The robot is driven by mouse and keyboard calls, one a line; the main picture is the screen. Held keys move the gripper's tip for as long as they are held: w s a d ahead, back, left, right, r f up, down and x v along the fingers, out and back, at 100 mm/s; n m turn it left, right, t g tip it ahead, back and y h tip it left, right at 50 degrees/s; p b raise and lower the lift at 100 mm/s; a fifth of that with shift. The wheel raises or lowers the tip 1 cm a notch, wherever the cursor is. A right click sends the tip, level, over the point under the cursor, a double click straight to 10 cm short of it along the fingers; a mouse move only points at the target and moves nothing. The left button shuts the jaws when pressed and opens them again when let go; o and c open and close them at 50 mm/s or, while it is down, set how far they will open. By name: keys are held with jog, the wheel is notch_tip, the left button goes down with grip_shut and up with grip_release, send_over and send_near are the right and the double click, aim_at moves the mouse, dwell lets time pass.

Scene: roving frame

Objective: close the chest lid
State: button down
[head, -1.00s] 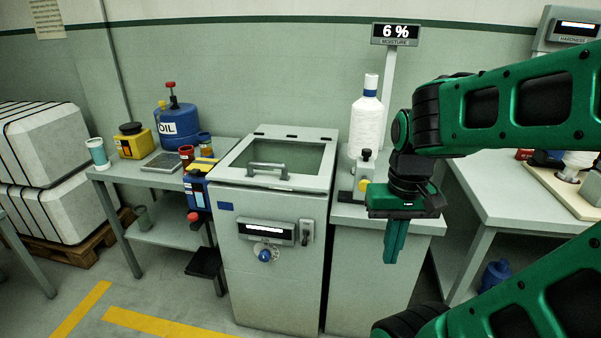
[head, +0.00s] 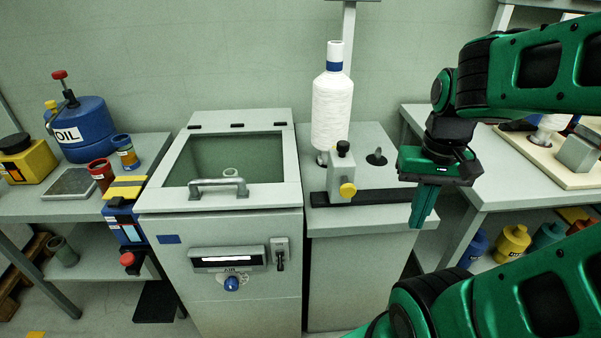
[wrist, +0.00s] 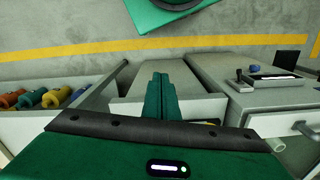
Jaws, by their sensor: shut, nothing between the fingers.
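The chest (head: 240,265) is a grey cabinet with a dial and a lit display on its front. Its lid (head: 168,177) is a grey frame around a window, with hinges at the back and a bar handle (head: 218,183) along the front. The lid lies about flat over the top; I cannot tell whether a small gap is left under its front edge. The wrist view shows the shut fingers (wrist: 160,85) and part of the chest at right (wrist: 270,100).
A counter (head: 360,222) stands right of the chest, bearing a white yarn cone (head: 331,108) and a small device with a yellow knob (head: 342,172). A side table at left holds a blue oil can (head: 82,130) and cups.

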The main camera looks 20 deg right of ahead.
jog(key=shift+w+d, duration=0.15)
jog(key=shift+w, duration=0.1)
notch_tip(320, 180, up, 10)
jog(key=r+m, duration=0.1)
jog(key=m, duration=1.5)
send_over(287, 200)
jog(key=shift+g, duration=0.3)
notch_tip(287, 200, down, 14)
jog(key=shift+f, duration=0.1)
